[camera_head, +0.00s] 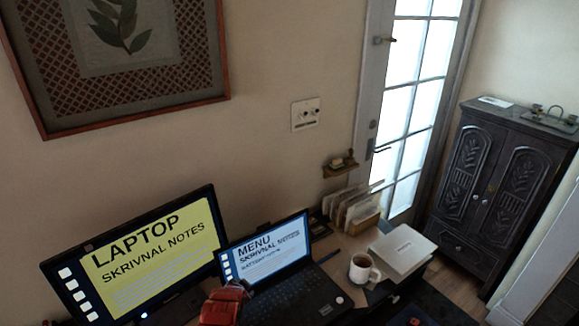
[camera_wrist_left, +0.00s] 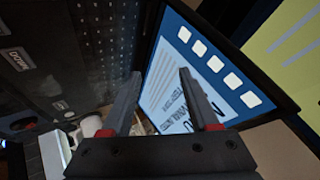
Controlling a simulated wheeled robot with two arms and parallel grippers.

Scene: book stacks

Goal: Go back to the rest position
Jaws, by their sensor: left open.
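My left gripper (camera_wrist_left: 160,74) is open and empty in the left wrist view. Its two fingers point towards the lit screen and keyboard of the open laptop (camera_head: 265,252), and nothing is between them. The laptop screen (camera_wrist_left: 178,95) also shows in that view. In the head view, a red part of my left arm shows at the bottom, in front of the laptop's lower left corner; the fingers cannot be made out there. A small red part, seemingly of my right arm, shows at the bottom edge right of centre. No right gripper fingers are visible.
A monitor (camera_head: 140,258) stands left of the laptop. A white mug (camera_head: 362,270), a pale closed box or device (camera_head: 402,247) and a letter holder (camera_head: 360,212) are on the desk's right side. A dark cabinet (camera_head: 500,180) stands beyond the glazed door (camera_head: 408,110). A framed picture hangs above.

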